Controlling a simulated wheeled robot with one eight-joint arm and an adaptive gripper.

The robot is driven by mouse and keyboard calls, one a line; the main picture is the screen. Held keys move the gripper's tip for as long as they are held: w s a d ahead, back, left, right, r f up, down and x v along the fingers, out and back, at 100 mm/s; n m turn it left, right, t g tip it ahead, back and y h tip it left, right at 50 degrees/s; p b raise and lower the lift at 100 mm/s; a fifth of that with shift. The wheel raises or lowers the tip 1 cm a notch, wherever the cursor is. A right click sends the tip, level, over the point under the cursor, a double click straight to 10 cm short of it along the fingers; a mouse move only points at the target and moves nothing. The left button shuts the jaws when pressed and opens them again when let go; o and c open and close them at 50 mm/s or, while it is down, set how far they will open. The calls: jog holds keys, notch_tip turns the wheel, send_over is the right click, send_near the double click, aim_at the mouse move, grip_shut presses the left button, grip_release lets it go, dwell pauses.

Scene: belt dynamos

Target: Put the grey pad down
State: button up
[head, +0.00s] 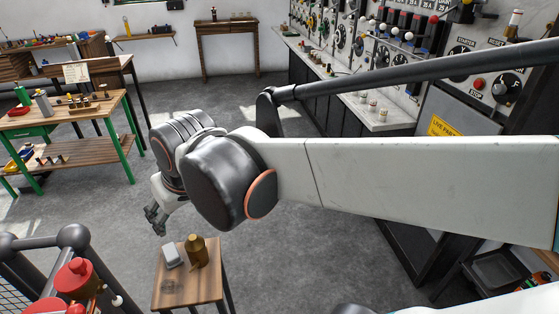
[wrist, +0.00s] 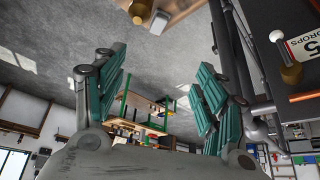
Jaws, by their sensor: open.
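The grey pad (head: 172,255) lies on the small wooden table (head: 175,292) at the bottom of the head view, just left of a brass weight-like piece (head: 196,251). A pale block that looks like the pad also shows at the top of the wrist view (wrist: 160,20). My gripper (head: 155,219) is in the air beyond the pad, up and left of it in the head view, and apart from it. In the wrist view its green-padded fingers (wrist: 160,70) stand wide apart with nothing between them.
A green-legged workbench (head: 70,110) with tools stands at the left. Red-capped fittings and dark rails (head: 75,272) are near the lower left, close to the small table. A control panel with a counter (head: 390,117) lines the right. Open floor (head: 265,110) lies between.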

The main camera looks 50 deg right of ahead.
jog(key=s+t, duration=0.1)
jog(key=s, duration=0.5)
jog(key=shift+s+f+n+t, duration=0.2)
jog(key=shift+s+n+t, duration=0.1)
jog(key=shift+s, duration=0.1)
jog(key=shift+c, duration=0.5)
dwell(0.5)
